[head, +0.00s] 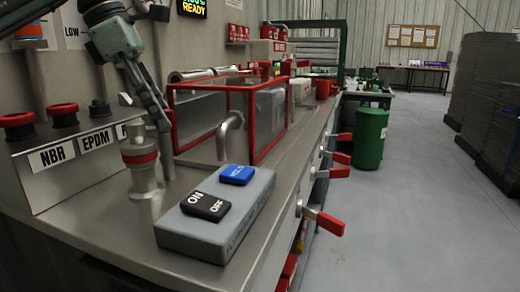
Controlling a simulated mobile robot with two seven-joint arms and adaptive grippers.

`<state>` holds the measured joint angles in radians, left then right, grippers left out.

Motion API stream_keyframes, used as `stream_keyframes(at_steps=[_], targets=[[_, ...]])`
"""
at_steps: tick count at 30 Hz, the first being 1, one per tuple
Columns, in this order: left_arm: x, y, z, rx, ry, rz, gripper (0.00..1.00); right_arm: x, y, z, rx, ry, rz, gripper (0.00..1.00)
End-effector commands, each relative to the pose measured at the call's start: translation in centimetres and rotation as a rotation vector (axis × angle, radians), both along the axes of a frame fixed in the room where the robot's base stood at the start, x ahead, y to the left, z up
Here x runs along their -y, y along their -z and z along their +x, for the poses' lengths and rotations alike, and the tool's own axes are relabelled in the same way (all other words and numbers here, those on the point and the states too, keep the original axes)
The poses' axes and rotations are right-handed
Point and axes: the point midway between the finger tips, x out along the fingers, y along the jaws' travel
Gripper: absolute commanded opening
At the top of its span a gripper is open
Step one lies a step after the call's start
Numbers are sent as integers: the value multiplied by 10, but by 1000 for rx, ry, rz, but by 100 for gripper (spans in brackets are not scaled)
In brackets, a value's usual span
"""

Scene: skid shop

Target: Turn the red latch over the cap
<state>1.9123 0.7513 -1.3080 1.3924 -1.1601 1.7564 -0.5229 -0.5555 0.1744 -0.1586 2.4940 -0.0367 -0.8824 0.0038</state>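My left gripper (160,122) reaches down from the upper left. Its fingers are seen edge-on beside a steel fitting (143,184) with a red ring (138,157), which stands on the bench. I cannot tell whether they touch it or how far apart they are. Several red levers stick out from the bench's front edge: a near one (330,223), one farther back (340,172), and others behind. I cannot tell which red part is the latch, and no cap is clearly identifiable. My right gripper is not in view.
A grey box (238,222) with a black ON/OFF switch (206,206) and blue button (237,175) sits at the bench front. Behind are a bent steel pipe (226,135) and a red-framed clear case (200,88). A rack labelled NBR and EPDM (80,180) stands left.

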Motion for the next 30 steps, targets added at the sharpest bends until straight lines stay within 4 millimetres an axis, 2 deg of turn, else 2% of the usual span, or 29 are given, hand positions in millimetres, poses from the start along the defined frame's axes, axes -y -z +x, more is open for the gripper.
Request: stream_keyframes(at_steps=[5,12,16,23,30], targets=[[0,0,0,0,0,0,33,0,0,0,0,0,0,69],[0,0,0,0,0,0,6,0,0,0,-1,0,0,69],[0,1,0,1,-22,0,6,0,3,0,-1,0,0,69],[0,0,0,2,-177,1,6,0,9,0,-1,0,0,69],[0,-1,0,1,-195,-1,6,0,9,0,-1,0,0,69]])
